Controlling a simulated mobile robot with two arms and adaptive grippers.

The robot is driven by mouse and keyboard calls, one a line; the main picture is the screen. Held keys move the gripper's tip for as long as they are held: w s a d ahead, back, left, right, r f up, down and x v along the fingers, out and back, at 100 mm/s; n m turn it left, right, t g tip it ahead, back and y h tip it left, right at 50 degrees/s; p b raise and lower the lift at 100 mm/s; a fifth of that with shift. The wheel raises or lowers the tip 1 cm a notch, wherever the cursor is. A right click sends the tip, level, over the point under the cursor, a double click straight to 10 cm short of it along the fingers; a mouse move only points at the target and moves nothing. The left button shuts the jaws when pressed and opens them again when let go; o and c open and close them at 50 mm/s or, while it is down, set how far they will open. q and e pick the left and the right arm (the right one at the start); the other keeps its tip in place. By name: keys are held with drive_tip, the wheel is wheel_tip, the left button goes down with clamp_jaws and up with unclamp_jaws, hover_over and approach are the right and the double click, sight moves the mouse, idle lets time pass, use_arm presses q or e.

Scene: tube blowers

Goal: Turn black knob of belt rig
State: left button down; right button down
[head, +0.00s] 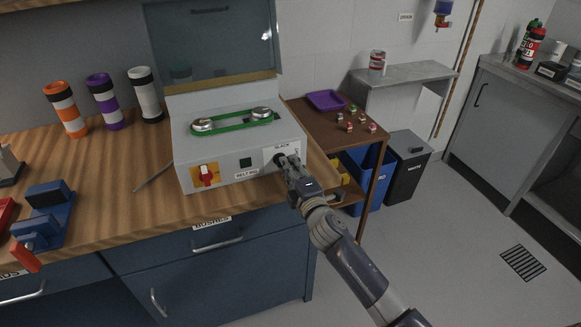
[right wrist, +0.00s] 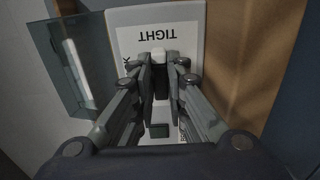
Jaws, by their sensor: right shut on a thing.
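The belt rig (head: 225,150) is a white box on the wooden bench, with a green belt around two metal pulleys on top. Its front has a red switch on a yellow plate, a dark green square and a "BELT RIG" label. My left gripper is not in view.
A raised clear guard (head: 215,45) stands behind the rig. Striped tubes (head: 105,105) stand at the left of the bench, and a blue device (head: 45,210) lies nearer. A brown side table (head: 325,125) holds a purple tray and several small items. Floor is clear at the right.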

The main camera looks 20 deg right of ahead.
drive_tip(key=c, duration=1.6)
unclamp_jaws()
drive_tip(key=s, duration=1.2)
drive_tip(key=shift+d, duration=0.2)
drive_tip(key=shift+f, duration=0.1)
